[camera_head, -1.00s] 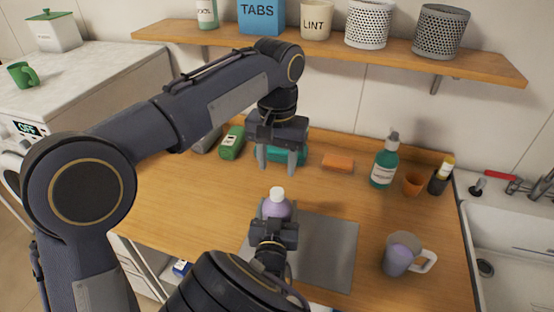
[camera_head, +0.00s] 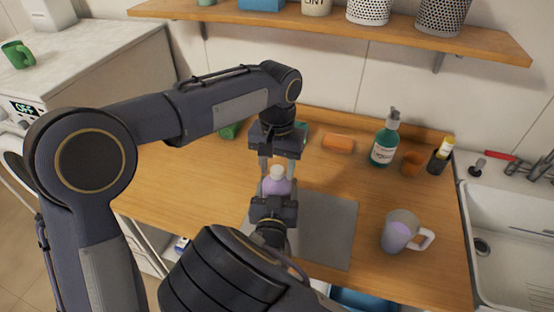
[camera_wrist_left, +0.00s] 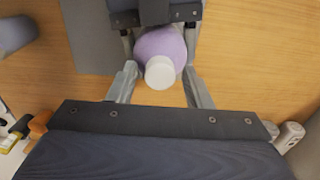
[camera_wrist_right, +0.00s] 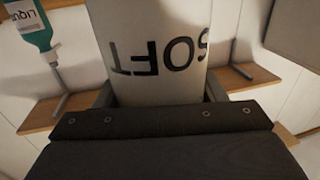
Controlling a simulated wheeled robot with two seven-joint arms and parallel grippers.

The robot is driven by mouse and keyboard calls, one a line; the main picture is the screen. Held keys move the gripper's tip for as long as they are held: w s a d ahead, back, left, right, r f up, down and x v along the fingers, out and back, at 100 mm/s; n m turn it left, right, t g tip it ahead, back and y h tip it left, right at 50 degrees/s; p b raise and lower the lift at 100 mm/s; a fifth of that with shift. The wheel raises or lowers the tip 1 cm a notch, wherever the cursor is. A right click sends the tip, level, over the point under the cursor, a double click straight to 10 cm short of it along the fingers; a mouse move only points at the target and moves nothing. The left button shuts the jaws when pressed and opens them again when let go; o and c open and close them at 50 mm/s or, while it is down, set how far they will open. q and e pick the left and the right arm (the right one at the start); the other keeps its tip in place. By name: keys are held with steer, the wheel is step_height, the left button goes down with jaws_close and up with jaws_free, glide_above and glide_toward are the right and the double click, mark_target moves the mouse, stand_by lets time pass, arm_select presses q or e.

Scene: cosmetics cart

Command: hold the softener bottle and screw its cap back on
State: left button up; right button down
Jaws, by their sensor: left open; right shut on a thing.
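The softener bottle (camera_head: 277,186) is lilac and stands upright over the counter near the grey mat. My right gripper (camera_head: 275,192) is shut around its body. In the right wrist view the bottle (camera_wrist_right: 155,25) fills the middle, its "SOFT" lettering upside down. The white cap (camera_head: 278,171) sits at the bottle's top; I cannot tell how tightly it is seated. My left gripper (camera_head: 279,166) is open and points down from above. In the left wrist view its fingers stand on either side of the cap (camera_wrist_left: 160,73), with gaps between.
The grey mat (camera_head: 328,235) lies under and right of the bottle. A mug (camera_head: 400,232) stands to the right. A green pump bottle (camera_head: 384,142), an orange sponge (camera_head: 338,143) and an orange cup (camera_head: 411,163) line the back. A shelf (camera_head: 345,32) hangs above; the sink (camera_head: 515,232) is at right.

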arm_select(q)
steer(key=shift+c, duration=0.3)
jaws_close()
steer(key=shift+o, duration=1.1)
jaws_free()
step_height(320, 180, up, 12)
arm_select(e)
steer(key=shift+c, duration=1.2)
jaws_free()
